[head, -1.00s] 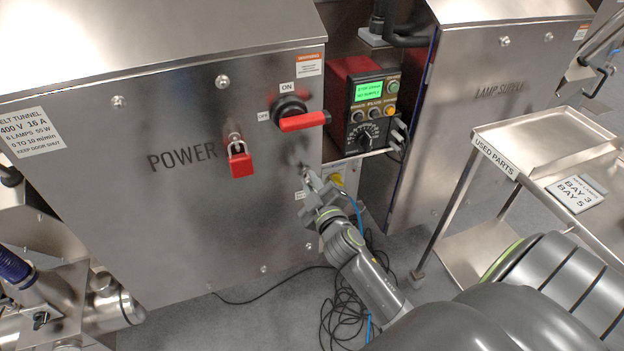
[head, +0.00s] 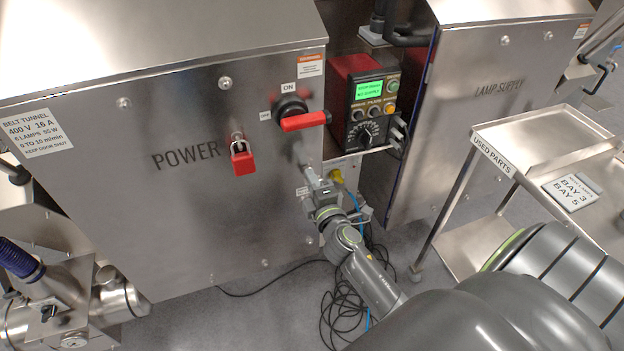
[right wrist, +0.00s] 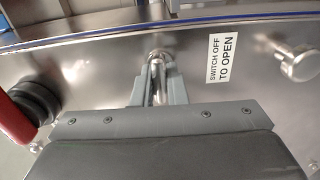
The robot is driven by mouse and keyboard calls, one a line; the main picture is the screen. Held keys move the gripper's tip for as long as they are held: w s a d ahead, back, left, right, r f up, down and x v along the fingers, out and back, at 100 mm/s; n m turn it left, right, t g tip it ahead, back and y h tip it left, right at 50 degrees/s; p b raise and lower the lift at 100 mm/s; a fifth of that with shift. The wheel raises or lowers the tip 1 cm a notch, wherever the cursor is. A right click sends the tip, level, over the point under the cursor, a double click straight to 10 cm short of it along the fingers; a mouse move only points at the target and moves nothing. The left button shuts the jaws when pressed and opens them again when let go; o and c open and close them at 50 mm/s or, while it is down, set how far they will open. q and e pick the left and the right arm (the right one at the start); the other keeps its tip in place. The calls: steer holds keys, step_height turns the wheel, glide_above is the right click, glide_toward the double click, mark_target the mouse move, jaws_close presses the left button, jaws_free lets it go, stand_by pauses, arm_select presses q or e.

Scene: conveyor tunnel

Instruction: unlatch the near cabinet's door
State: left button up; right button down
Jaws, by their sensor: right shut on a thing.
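The near cabinet (head: 120,225) is a steel box lettered POWER, its door shut in the head view. Its red switch handle (head: 303,122) lies level, pointing right, below the ON label. My right gripper (head: 311,176) is at the door's right edge, below the switch. In the right wrist view its fingers (right wrist: 157,84) are shut on a small metal latch handle (right wrist: 157,66), which they partly hide. A label beside it reads SWITCH OFF TO OPEN (right wrist: 222,58). A red padlock (head: 243,160) hangs on the door's front, left of the switch. My left gripper is not in view.
A control box (head: 369,108) with a green screen stands right of the cabinet. Farther right are the LAMP SUPPLY cabinet (head: 475,130) and a USED PARTS cart (head: 545,135). Loose cables (head: 342,310) lie on the floor below my right arm. A metal knob (right wrist: 298,62) sticks out near the latch.

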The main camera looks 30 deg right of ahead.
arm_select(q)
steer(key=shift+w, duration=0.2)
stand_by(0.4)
arm_select(e)
steer(key=c, duration=1.5)
jaws_free()
steer(key=shift+a, duration=0.1)
steer(key=shift+o, duration=0.2)
arm_select(q)
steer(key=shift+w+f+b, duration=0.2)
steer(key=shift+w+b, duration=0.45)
steer(key=shift+b, duration=0.3)
arm_select(e)
steer(key=v, duration=1.7)
steer(key=shift+s, duration=0.15)
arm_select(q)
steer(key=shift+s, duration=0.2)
arm_select(e)
steer(key=shift+a, duration=0.1)
